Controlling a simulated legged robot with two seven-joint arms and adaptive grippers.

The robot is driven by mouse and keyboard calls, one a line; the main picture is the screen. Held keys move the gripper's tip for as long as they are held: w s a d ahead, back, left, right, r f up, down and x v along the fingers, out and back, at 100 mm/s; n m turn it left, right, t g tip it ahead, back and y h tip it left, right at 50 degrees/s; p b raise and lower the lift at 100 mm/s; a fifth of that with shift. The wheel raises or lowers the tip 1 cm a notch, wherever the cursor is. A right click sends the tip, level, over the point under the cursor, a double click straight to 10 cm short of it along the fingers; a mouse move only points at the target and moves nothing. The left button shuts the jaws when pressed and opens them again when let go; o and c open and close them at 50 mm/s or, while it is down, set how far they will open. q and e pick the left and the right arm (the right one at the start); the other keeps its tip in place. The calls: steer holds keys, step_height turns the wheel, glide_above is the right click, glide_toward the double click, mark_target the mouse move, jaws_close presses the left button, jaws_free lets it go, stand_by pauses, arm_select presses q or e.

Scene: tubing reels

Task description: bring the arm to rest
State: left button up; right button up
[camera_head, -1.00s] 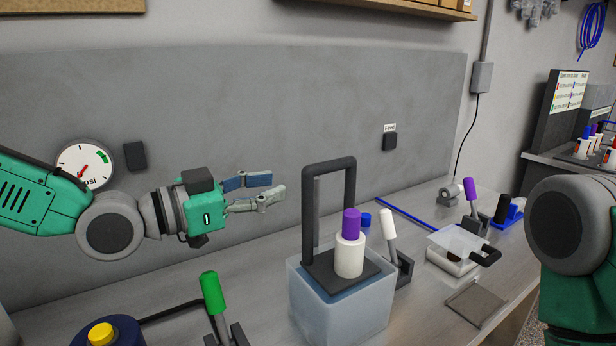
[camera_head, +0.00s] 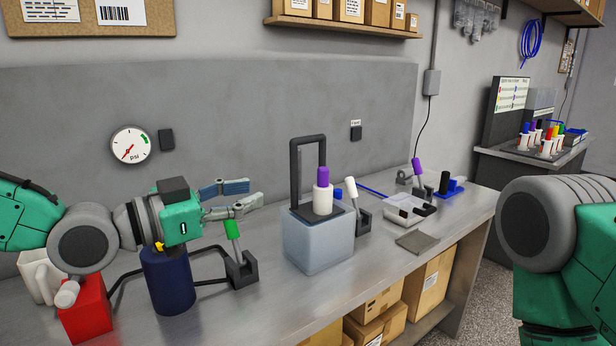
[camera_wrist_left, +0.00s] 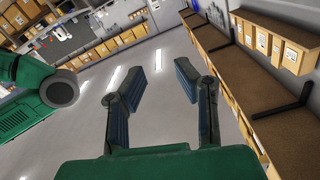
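My left gripper (camera_head: 250,196) is held above the bench at the left, its fingers apart and nothing between them. My left arm comes in from the left edge, in front of the grey back panel. My right arm shows only as a large grey joint and green link at the right edge. My right gripper is outside both views.
A red block (camera_head: 85,312) is at the left. A pressure gauge (camera_head: 131,146) hangs behind.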

arm_select(q)
steer(key=s+a+f+n+g+y+b, duration=0.15)
steer(key=s+f, duration=0.25)
steer(key=f, duration=0.7)
steer(key=s+f+n+g+y+b, duration=0.1)
steer(key=s+f+n+y, duration=0.2)
steer(key=f, duration=0.9)
steer(key=s+a+f+n+g+y+b, duration=0.1)
steer(key=s+f+n+g+y, duration=0.2)
steer(key=f, duration=0.8)
steer(key=s+a+f+n+g+y+b, duration=0.2)
steer(key=s+a+f+y, duration=0.1)
steer(key=s+a+f, duration=0.5)
steer(key=s+a+f+n+g+y+b, duration=0.2)
steer(key=s+a+f, duration=0.5)
steer(key=s+f, duration=0.4)
steer(key=s+n+y, duration=0.1)
steer(key=s+y, duration=0.1)
steer(key=s, duration=0.1)
steer(key=shift+s+a, duration=0.3)
steer(key=shift+a, duration=0.1)
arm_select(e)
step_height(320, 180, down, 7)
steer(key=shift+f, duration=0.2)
arm_select(q)
steer(key=shift+w+g, duration=0.15)
steer(key=shift+g, duration=0.1)
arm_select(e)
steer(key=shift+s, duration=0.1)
